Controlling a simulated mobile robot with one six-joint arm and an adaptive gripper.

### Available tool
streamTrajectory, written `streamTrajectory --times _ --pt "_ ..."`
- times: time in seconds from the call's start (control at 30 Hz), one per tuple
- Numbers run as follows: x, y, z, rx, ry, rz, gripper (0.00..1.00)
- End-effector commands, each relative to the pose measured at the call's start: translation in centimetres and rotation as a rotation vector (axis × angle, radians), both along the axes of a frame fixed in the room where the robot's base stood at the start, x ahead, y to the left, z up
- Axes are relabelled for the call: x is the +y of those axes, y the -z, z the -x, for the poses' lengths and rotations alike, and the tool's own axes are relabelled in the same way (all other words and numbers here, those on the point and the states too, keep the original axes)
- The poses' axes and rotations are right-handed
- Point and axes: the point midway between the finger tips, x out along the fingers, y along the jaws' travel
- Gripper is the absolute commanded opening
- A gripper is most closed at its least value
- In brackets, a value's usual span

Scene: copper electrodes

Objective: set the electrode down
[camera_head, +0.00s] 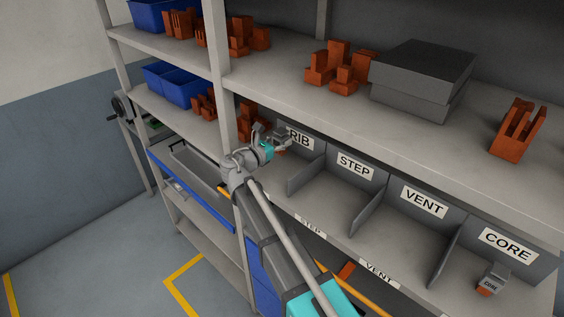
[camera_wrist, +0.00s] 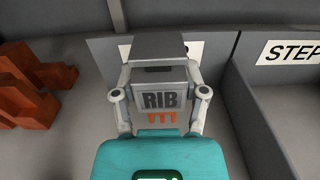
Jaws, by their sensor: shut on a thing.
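In the head view my gripper (camera_head: 268,142) holds the electrode (camera_head: 283,139) at the compartment labelled RIB (camera_head: 310,146). The electrode covers part of the RIB sign behind it in the wrist view. Its underside is hidden, so I cannot tell whether it touches the shelf.
Dividers separate the RIB compartment from STEP (camera_head: 356,165), VENT (camera_head: 424,202) and CORE (camera_head: 507,243). A CORE electrode (camera_head: 490,281) stands in the CORE compartment. Orange copper pieces (camera_wrist: 28,90) lie left of the RIB compartment. The upper shelf (camera_head: 290,85) overhangs. STEP and VENT look empty.

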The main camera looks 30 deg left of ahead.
Motion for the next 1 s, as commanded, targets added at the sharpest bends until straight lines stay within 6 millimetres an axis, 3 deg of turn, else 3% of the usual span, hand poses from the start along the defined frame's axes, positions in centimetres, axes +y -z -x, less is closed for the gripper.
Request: streamTrajectory --times 0.2,0.77,1.0 --pt "0.0 1.9 0.0 -0.002 0.001 0.002 0.0" --pt "-0.1 2.3 -0.1 -0.002 0.002 0.002 0.0" --pt "-0.2 3.5 -0.1 -0.002 0.002 0.002 0.0"
